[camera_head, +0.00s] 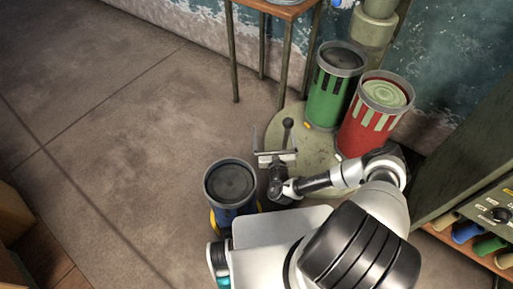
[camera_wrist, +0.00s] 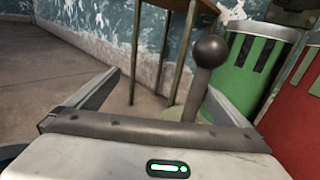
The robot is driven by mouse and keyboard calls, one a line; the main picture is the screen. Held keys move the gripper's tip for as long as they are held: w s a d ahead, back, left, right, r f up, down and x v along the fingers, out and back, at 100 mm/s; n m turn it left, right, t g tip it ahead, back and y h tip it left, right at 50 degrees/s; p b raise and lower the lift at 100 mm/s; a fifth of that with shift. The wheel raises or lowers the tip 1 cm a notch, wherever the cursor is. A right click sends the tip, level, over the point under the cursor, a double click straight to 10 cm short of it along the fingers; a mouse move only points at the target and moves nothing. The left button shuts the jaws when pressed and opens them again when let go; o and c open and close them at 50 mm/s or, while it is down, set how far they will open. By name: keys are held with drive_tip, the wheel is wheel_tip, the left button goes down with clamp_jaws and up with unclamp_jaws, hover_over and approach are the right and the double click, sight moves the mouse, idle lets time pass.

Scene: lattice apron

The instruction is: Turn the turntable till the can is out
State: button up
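The turntable (camera_head: 309,152) is a round pale green plate low on the floor. A green can (camera_head: 331,92) and a red can (camera_head: 373,117) stand upright on it. A blue can (camera_head: 231,188) stands at the lower left, beside my gripper; my arm partly hides the plate, so I cannot tell whether the can touches it. A dark post with a ball knob (camera_head: 288,123) rises from the plate. My gripper (camera_head: 271,142) is open. In the wrist view the knob (camera_wrist: 211,53) shows between the spread fingers (camera_wrist: 163,85), nearer the right one; the post's lower part is hidden.
A wooden table (camera_head: 280,11) with thin legs stands behind the plate. A green pipe (camera_head: 371,35) is by the wall. A dark green cabinet (camera_head: 467,150) stands at right, with a shelf of coloured cylinders (camera_head: 489,244). The floor (camera_head: 110,130) at left is clear.

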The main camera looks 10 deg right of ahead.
drive_tip(key=s+a+y, duration=0.1)
drive_tip(key=s+a, duration=0.3)
drive_tip(key=a, duration=0.1)
drive_tip(key=shift+a+f+n+b, duration=0.25)
drive_tip(key=shift+a+n+b, duration=0.05)
drive_tip(key=shift+s+a+r, duration=0.1)
drive_tip(key=shift+s+a, duration=0.25)
drive_tip(key=shift+a, duration=0.3)
drive_tip(key=c, duration=1.2)
drive_tip(key=shift+s+a+r+b, duration=0.1)
drive_tip(key=shift+s+a+b, duration=0.15)
drive_tip(key=shift+s, duration=0.2)
drive_tip(key=shift+s+a+b, duration=0.15)
drive_tip(key=shift+s+b, duration=0.1)
drive_tip(key=shift+s, duration=0.15)
drive_tip(key=shift+d, duration=0.15)
